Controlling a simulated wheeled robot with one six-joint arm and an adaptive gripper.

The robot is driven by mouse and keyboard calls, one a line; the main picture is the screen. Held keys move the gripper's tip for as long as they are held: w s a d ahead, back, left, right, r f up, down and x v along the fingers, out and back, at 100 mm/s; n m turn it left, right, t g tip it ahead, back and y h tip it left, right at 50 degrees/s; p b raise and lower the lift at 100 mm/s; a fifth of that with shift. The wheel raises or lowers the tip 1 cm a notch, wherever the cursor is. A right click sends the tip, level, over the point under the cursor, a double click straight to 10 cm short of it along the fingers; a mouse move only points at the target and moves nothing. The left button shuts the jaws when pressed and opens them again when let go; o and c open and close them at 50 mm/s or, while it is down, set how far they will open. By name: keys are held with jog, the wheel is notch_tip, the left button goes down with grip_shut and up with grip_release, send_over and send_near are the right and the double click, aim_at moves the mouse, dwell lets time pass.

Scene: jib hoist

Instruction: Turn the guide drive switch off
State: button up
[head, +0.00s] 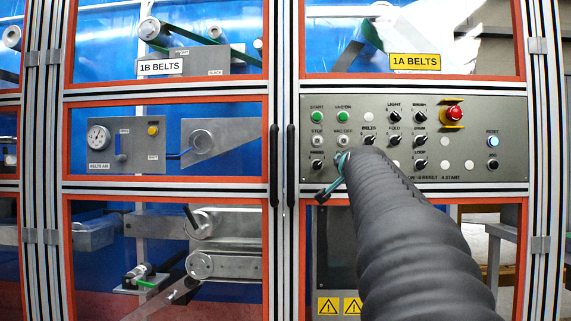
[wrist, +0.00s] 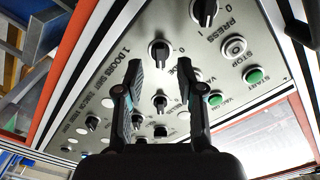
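A black rotary switch (wrist: 160,52) sits on the grey panel in the wrist view, one place along from the switch labelled PRESS. Its label is partly covered by my finger, with only its last letters, "DE", showing, which fits GUIDE. I cannot read its pointer's setting clearly. My gripper (wrist: 158,75) is open and empty, its two fingers apart on either side of the switch as seen from the wrist. Whether they touch it or the panel cannot be told. In the head view my gripper (head: 334,178) is at the panel's lower left, and the guide switch is hidden behind it.
The control panel (head: 437,137) carries several other close-set switches, including the PRESS switch (head: 317,163). Green buttons (head: 317,117) sit above, and a red emergency stop (head: 455,114) is at upper right. A black door handle (head: 291,165) stands just left of the panel.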

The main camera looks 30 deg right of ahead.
jog(key=shift+x, duration=1.6)
grip_shut()
